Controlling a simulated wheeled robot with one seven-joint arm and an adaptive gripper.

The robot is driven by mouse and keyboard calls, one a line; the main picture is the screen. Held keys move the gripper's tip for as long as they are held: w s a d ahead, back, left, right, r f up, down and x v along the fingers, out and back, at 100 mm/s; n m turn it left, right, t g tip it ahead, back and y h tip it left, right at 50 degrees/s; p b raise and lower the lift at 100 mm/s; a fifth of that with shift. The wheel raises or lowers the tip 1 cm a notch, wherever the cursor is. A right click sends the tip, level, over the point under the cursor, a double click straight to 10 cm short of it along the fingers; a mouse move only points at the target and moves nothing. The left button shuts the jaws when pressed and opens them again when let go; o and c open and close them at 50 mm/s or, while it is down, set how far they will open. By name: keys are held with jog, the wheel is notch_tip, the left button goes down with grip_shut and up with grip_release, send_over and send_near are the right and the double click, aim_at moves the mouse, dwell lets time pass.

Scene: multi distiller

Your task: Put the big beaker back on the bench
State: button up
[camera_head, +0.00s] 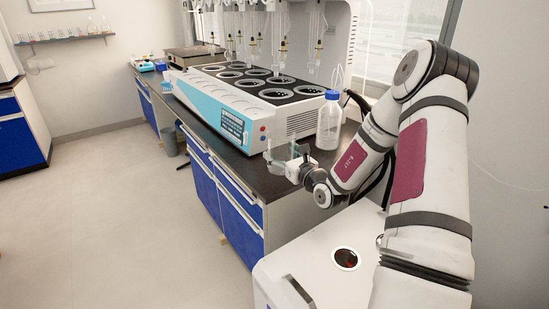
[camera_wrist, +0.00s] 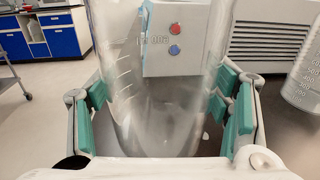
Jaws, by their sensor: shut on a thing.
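The big beaker (camera_wrist: 160,110) is clear glass with graduation marks and fills the middle of the wrist view. My gripper (camera_wrist: 165,112) is shut on it, with green-padded fingers on both sides of the glass. In the head view, my gripper (camera_head: 287,157) is at the near end of the dark bench top (camera_head: 262,182), in front of the distiller's near corner. The beaker is small and hard to make out there. I cannot tell whether its base touches the bench.
The white and blue multi distiller (camera_head: 240,110) stands just behind my gripper. A clear bottle with a blue cap (camera_head: 329,122) stands to the right. Blue drawers (camera_head: 225,205) are below the bench top. A narrow strip of bench front is bare.

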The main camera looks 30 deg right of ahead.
jog(key=w, duration=0.2)
jog(key=w+d, duration=0.1)
jog(key=w, duration=0.3)
jog(key=shift+w+d+f+b, duration=0.1)
jog(key=shift+d+f+b, duration=0.2)
jog(key=shift+d, duration=0.1)
jog(key=shift+f+b, duration=0.3)
jog(key=shift+f, duration=1.4)
jog(key=shift+f, duration=0.1)
jog(key=o, duration=1.7)
